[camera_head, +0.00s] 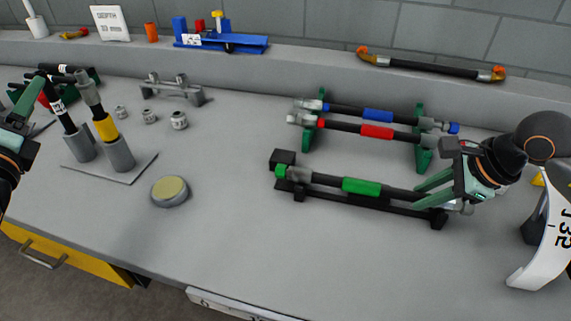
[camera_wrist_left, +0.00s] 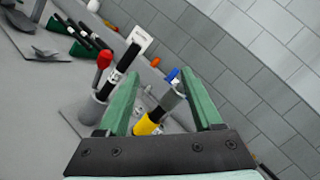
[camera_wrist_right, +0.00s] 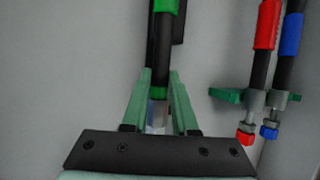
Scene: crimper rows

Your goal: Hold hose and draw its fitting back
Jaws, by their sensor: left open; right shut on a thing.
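The hose with a green sleeve (camera_head: 361,186) lies lengthwise on a low black cradle (camera_head: 340,199) at the middle right of the bench. A grey fitting (camera_head: 299,174) with a green tip is at its left end. My right gripper (camera_head: 422,192) is shut on the hose's right end; in the right wrist view its fingers (camera_wrist_right: 160,80) flank the hose near a green ring, with a grey fitting (camera_wrist_right: 157,117) between them. My left gripper (camera_head: 25,105) is open at the far left. In the left wrist view, its fingers (camera_wrist_left: 158,85) are apart, with a yellow-banded tool (camera_wrist_left: 147,126) beyond.
Blue-sleeved (camera_head: 377,115) and red-sleeved (camera_head: 376,131) hoses lie on a green rack behind. Two grey cups on a plate (camera_head: 125,174) hold upright tools at left. A round tin (camera_head: 170,191) stands nearby. A white curved sign (camera_head: 548,240) is at right. The front middle bench is clear.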

